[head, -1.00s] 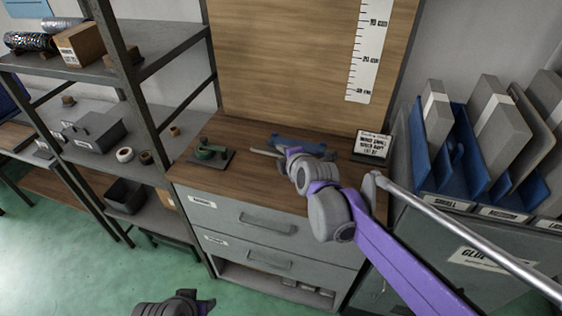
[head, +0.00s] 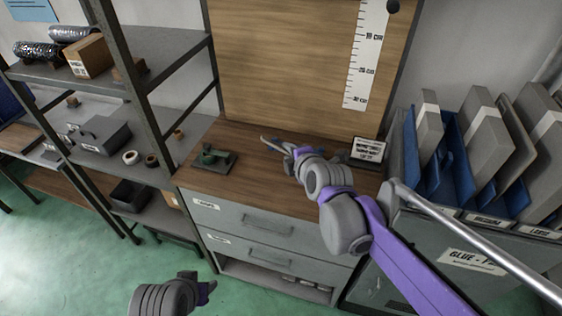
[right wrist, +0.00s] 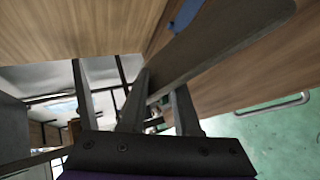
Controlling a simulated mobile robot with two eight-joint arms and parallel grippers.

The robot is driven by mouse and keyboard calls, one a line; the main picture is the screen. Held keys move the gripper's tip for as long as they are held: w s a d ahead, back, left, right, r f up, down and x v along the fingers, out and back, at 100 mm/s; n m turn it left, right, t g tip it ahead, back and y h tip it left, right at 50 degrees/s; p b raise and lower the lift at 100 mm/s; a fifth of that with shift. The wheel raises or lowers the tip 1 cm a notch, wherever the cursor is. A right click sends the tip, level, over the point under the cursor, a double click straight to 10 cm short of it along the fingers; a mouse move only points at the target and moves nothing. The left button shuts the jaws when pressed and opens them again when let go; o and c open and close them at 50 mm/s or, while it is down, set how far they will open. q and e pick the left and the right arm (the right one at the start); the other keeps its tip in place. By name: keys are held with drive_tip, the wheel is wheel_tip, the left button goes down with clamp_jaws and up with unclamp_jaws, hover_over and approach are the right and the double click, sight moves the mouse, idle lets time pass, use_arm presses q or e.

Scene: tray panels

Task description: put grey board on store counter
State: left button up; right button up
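The grey board shows in the right wrist view (right wrist: 220,48) as a long, thin grey-brown strip running from my gripper toward the upper right. In the head view only a thin pale edge (head: 273,142) shows, left of my right gripper (head: 292,152). That gripper appears shut on the board's near end, above the counter; the contact is partly hidden. The store counter (head: 265,178) is a wooden top on a grey drawer cabinet. My left gripper (head: 205,284) is low over the floor, with no object visible in it; its finger gap is unclear.
A wooden backboard (head: 290,65) with a ruler rises behind. Blue racks with grey panels (head: 480,130) stand right, a metal shelf left. The counter's front is bare.

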drive_tip(key=shift+s+d+r, duration=0.1)
drive_tip(key=shift+s+r, duration=0.05)
drive_tip(key=shift+r, duration=0.65)
use_arm(q)
drive_tip(key=shift+w+r, duration=0.35)
drive_tip(key=shift+r, duration=0.35)
use_arm(e)
drive_tip(key=shift+f, duration=0.1)
use_arm(q)
drive_tip(key=shift+s, duration=0.1)
